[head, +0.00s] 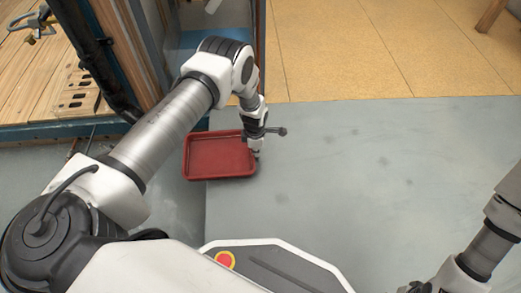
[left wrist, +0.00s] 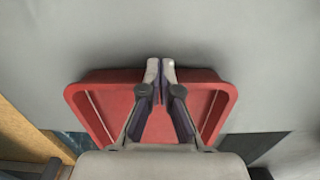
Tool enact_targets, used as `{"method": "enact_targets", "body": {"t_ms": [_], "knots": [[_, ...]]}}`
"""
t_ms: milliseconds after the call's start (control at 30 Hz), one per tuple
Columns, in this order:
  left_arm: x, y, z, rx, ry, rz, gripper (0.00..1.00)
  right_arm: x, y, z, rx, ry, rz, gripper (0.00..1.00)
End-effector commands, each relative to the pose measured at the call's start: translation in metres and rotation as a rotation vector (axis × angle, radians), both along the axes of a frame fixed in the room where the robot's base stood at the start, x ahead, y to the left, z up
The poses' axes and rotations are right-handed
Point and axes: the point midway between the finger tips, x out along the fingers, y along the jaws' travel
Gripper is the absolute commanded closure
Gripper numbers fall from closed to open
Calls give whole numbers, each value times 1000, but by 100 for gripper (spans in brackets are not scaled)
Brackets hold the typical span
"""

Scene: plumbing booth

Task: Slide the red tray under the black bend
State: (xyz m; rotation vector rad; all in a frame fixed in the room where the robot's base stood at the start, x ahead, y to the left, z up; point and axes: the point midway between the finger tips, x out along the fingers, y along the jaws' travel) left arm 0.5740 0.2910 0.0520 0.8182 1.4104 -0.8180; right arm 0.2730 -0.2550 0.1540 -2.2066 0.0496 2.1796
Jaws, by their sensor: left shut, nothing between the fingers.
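The red tray (head: 220,157) is a shallow rectangle lying flat on the grey floor, left of centre in the head view. It looks empty. In the left wrist view the tray (left wrist: 90,112) sits behind my fingers. My left gripper (head: 256,154) points down at the tray's right side. Its fingertips (left wrist: 160,64) are together with nothing between them, by the tray's rim; I cannot tell whether they touch it. A black pipe (head: 105,75), likely the black bend, slants down at the booth's left side, partly hidden by my left arm. My right gripper is not clearly visible.
A wooden slatted bench (head: 40,75) with a blue edge stands at the left behind my arm. A blue-grey booth post (head: 255,50) rises beyond the tray. Tan floor panels (head: 350,50) lie at the back. The grey floor (head: 350,170) right of the tray is clear.

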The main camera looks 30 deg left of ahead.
Motion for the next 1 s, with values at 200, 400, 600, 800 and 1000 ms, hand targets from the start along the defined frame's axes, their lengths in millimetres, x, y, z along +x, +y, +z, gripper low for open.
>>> {"method": "enact_targets", "body": {"t_ms": [200, 400, 600, 800, 1000], "knots": [[-32, 54, 7, 0, 4, 8, 100, -3, 1, 33, 1, 7, 2, 60], [-62, 107, 3, 0, 4, 8, 100, -3, 1, 42, 1, 9, 6, 60], [-92, 159, 0, 1, 3, 10, 100, -4, 1, 41, 1, 10, 6, 60], [-122, 211, 0, 1, 2, 8, 100, -3, 1, 37, 1, 9, 5, 60], [-150, 261, 0, 2, 0, 7, 100, -3, 1, 33, 1, 8, 4, 60]]}}
